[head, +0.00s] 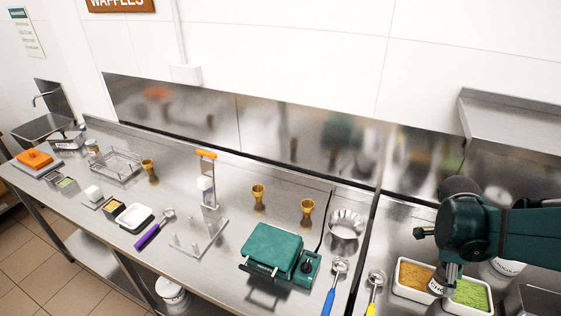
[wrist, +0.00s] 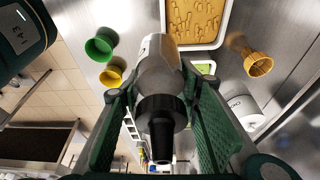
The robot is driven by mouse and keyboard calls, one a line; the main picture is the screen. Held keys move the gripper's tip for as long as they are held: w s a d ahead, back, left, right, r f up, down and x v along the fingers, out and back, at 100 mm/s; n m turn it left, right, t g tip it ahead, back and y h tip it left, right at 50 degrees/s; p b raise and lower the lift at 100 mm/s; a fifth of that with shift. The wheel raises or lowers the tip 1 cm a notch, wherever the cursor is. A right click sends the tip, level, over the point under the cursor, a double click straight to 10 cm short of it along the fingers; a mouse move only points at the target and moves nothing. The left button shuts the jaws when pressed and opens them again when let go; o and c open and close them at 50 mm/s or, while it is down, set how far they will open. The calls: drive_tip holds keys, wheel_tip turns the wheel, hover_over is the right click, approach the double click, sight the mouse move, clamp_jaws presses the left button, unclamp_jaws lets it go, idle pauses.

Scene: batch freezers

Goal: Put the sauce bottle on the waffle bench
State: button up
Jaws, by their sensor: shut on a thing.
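My gripper (wrist: 160,88) is shut on the sauce bottle (wrist: 158,70), which has a pale grey body and a black cap with a nozzle pointing toward the wrist camera. In the head view my gripper (head: 448,278) hangs at the right, over the tubs on the right-hand counter. A small white lettered part of the bottle (head: 437,287) shows below it; the rest is hidden. The waffle bench (head: 205,262) is the long steel bench to the left, under the WAFFLES sign (head: 121,4). It carries a green waffle iron (head: 272,247).
Two white tubs, one with tan filling (head: 414,276) and one green (head: 473,293), stand below my gripper. Scoops, golden cups (head: 307,212), a fluted bowl (head: 346,226) and an upright stand (head: 207,185) occupy the bench. Bare steel shows along its front, left of the waffle iron.

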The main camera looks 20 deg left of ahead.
drive_tip(key=w+a+r+n+t+p, duration=0.1)
drive_tip(key=w+a+n, duration=0.1)
drive_tip(key=w+a, duration=0.85)
drive_tip(key=w+a+r+n, duration=0.1)
drive_tip(key=w+a, duration=0.7)
drive_tip(key=a, duration=0.6)
drive_tip(key=w+a+f+n, duration=0.1)
drive_tip(key=w+a, duration=0.1)
drive_tip(key=a, duration=1.3)
drive_tip(key=w+a+f+n+p, duration=0.1)
drive_tip(key=w+a, duration=0.1)
drive_tip(key=a, duration=1.3)
drive_tip(key=shift+w+a+f+n+t, duration=0.15)
drive_tip(key=shift+w+f+n+t, duration=0.15)
drive_tip(key=shift+t, duration=0.1)
hover_over(295, 210)
wheel_tip(295, 210, down, 6)
drive_tip(key=shift+f, duration=0.15)
drive_tip(key=shift+a+f, duration=0.1)
drive_tip(key=shift+f+p, duration=0.4)
drive_tip(key=shift+f, duration=1.35)
